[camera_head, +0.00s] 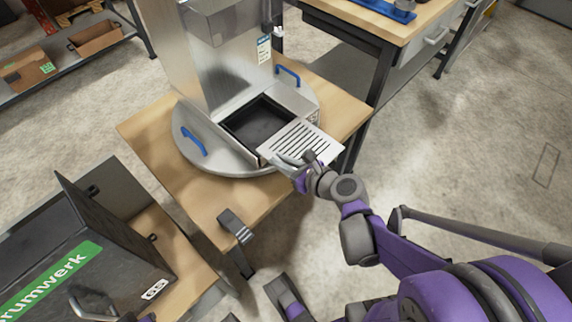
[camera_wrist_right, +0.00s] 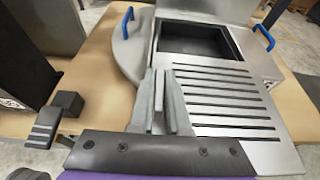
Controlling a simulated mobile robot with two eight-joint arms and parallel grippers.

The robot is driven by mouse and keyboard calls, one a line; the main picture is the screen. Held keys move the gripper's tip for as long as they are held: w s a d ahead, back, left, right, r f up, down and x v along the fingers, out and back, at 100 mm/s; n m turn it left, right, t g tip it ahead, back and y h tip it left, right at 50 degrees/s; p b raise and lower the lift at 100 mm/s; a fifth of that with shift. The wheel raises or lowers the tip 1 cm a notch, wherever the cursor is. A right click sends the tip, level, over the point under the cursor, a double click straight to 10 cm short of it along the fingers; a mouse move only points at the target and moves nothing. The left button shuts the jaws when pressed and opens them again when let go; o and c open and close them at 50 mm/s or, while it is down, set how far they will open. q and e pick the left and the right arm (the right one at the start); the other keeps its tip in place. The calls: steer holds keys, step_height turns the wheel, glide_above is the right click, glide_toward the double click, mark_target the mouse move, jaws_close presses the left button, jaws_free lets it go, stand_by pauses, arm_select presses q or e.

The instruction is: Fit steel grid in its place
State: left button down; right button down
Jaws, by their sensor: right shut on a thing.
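The steel grid (camera_head: 312,143) is a flat slotted plate. My right gripper (camera_head: 290,161) is shut on its left edge. The grid's far left end lies at or over the front right rim of the dark recess (camera_head: 258,121) in the dispenser base; its near right part sticks out past the base. Whether it touches the rim I cannot tell. In the right wrist view the grid (camera_wrist_right: 226,100) lies right of my gripper's fingers (camera_wrist_right: 165,105), and the open recess (camera_wrist_right: 200,40) is beyond it.
The steel dispenser (camera_head: 215,60) stands on a round plate (camera_head: 190,120) with blue handles (camera_head: 193,141) on a wooden table (camera_head: 160,150). A grey bracket (camera_head: 235,226) sits at the table's front edge. A dark box (camera_head: 90,255) stands at left; a second workbench (camera_head: 375,20) is behind.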

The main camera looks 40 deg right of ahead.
steer(key=shift+w+a+b, duration=0.4)
steer(key=shift+w+b, duration=0.05)
steer(key=shift+w, duration=2.3)
steer(key=shift+w+a+b, duration=0.35)
steer(key=shift+w+b, duration=0.05)
steer(key=shift+w, duration=2.35)
steer(key=shift+w+a+b, duration=0.4)
steer(key=shift+w+b, duration=0.05)
steer(key=shift+w, duration=2.3)
steer(key=shift+f+b, duration=0.5)
steer(key=shift+f, duration=0.3)
steer(key=c, duration=0.8)
jaws_free()
